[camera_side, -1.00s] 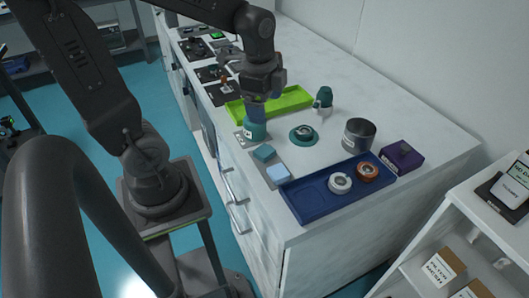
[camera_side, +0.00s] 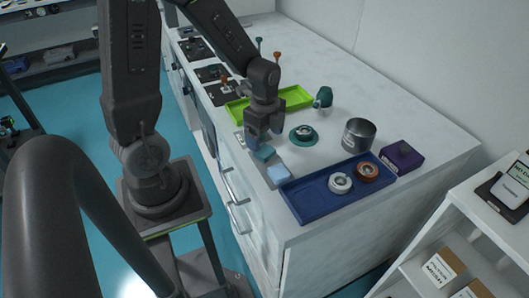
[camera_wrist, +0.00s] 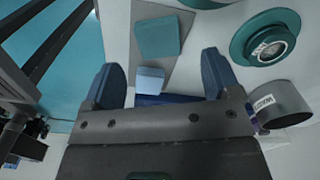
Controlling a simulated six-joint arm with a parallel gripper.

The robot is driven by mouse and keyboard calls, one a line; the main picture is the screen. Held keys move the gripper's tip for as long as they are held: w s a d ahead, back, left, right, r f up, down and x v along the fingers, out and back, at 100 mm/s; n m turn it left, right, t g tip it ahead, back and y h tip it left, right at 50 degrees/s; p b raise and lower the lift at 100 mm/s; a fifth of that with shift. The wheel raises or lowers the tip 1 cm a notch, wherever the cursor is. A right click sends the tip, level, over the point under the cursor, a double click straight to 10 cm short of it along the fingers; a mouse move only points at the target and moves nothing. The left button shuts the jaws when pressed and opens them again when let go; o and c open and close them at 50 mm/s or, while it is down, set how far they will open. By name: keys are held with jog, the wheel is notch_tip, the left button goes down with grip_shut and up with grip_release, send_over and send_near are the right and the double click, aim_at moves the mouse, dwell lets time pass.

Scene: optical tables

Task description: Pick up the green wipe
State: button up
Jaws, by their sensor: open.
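The green wipe (camera_side: 264,154) is a flat teal square lying on a grey plate (camera_side: 279,172) near the bench's front edge. The wrist view shows it (camera_wrist: 158,37) beyond my fingertips, with a pale blue square (camera_wrist: 150,80) on the same plate, nearer the gripper. My gripper (camera_side: 258,140) points down just above and behind the green wipe in the side view. In the wrist view my gripper (camera_wrist: 161,65) has its two blue fingers spread wide, with nothing held between them. I cannot tell the exact height gap.
A blue tray (camera_side: 312,204) holds a white ring and an orange ring. A teal round piece (camera_side: 303,135), a metal cup (camera_side: 358,135) and a purple box (camera_side: 402,157) stand to the right. A lime tray (camera_side: 297,97) lies behind. The bench's right back is clear.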

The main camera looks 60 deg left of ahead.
aim_at(265, 150)
notch_tip(265, 150, down, 5)
jog(key=shift+s+r, duration=0.1)
dwell(0.3)
jog(key=c, duration=1.1)
notch_tip(265, 150, up, 10)
